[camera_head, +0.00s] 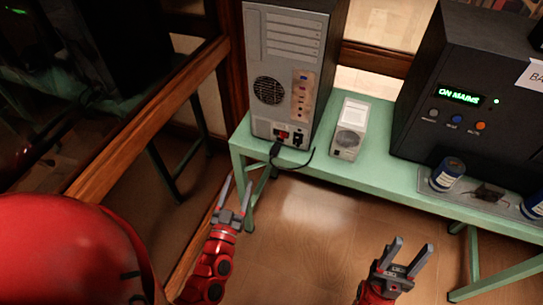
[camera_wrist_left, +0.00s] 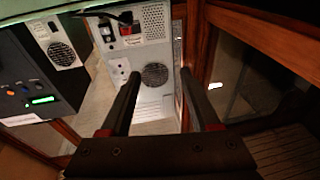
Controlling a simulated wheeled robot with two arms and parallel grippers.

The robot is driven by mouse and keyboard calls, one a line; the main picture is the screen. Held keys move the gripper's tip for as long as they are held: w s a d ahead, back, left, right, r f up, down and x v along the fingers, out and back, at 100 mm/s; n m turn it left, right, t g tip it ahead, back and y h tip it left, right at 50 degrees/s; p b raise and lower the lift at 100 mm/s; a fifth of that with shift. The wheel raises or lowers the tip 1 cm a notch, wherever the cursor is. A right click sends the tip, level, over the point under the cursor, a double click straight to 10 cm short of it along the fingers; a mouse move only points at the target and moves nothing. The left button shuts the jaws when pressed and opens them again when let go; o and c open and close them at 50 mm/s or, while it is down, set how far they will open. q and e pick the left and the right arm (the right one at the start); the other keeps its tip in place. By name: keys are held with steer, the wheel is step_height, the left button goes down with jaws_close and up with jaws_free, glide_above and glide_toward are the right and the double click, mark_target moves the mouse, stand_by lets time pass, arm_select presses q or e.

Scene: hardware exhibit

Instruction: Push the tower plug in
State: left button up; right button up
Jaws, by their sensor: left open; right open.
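The computer tower (camera_head: 284,50) stands on the green bench with its grey back panel towards me. The black plug (camera_head: 275,149) is at the bottom of that panel, by a red switch (camera_head: 283,134), and its cord trails right onto the bench. I cannot tell how deep the plug sits. The left wrist view shows the tower (camera_wrist_left: 153,45) upside down, with the plug (camera_wrist_left: 125,17) near the top edge. My left gripper (camera_head: 237,190) is open and empty, below and left of the plug, apart from it. My right gripper (camera_head: 412,243) is open and empty in front of the bench.
A small white device (camera_head: 349,128) stands on the bench (camera_head: 375,178) right of the tower. A large black unit (camera_head: 463,95) reading "ON MAINS" is further right, with blue-and-white cans (camera_head: 446,175) before it. A wooden frame (camera_head: 150,115) runs along the left. The floor in front is clear.

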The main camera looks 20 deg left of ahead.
arm_select(q)
steer(key=d+f+m+g+h, duration=0.1)
steer(key=d+f+h, duration=0.1)
steer(key=d+f, duration=0.15)
steer(key=p, duration=0.2)
glide_toward(272, 155)
steer(key=shift+g+h, duration=0.3)
steer(key=w, duration=1)
steer(key=shift+w+d+r+b, duration=0.1)
steer(key=shift+w+r+b, duration=0.05)
steer(key=shift+b, duration=0.25)
jaws_close()
